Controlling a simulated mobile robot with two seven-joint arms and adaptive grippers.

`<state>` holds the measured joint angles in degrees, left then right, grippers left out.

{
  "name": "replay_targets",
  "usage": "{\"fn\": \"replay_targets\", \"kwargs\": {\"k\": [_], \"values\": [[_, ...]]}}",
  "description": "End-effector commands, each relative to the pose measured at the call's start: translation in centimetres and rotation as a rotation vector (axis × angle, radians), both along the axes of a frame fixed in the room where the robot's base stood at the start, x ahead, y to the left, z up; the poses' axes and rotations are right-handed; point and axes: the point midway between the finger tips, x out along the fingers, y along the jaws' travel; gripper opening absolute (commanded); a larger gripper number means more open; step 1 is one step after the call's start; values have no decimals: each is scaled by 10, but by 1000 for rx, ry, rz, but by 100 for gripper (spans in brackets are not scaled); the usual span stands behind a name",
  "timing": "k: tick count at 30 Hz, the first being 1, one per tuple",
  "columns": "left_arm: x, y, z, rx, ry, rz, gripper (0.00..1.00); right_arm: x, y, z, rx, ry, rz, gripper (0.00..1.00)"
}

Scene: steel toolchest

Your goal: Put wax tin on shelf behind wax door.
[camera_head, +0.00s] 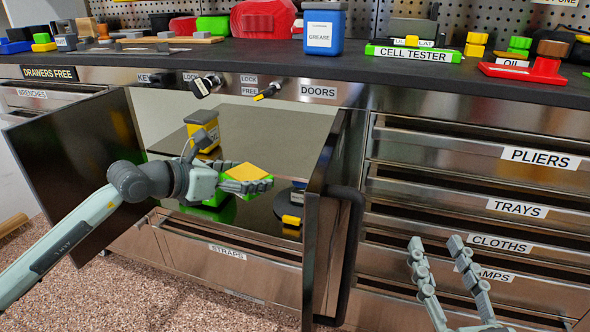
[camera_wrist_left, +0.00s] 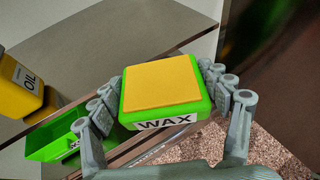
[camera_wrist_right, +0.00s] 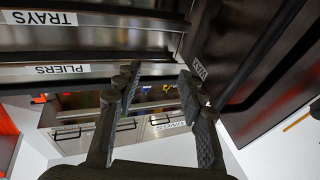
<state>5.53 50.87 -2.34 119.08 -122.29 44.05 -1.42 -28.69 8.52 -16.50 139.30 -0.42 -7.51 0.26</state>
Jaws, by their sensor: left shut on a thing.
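The wax tin (camera_head: 250,172) is green with a yellow top; its WAX label shows in the left wrist view (camera_wrist_left: 165,85). My left gripper (camera_head: 258,186) is shut on it from two sides and holds it in front of the open cupboard, near the front part of the dark shelf (camera_head: 265,130). I cannot tell its exact height over the shelf. The right-hand cupboard door (camera_head: 318,215) stands open, with a black handle. The left-hand door (camera_head: 80,170) is also open. My right gripper (camera_head: 436,240) is open and empty, before the right drawers.
A blue grease tub (camera_head: 323,30) stands on the worktop above. The shelf's back right part is clear.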

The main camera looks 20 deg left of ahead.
Motion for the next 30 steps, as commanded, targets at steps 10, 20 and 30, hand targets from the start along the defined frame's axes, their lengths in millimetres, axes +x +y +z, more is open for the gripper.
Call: {"fn": "replay_targets", "kwargs": {"k": [10,20,30], "values": [[23,24,2,-5,-12,34,23,-30,5,63,114,-237,30,40],[91,-8,5,-9,-13,33,23,-29,7,59,105,-206,34,40],[148,-34,2,-6,-10,34,23,-30,6,61,109,-222,32,40]]}}
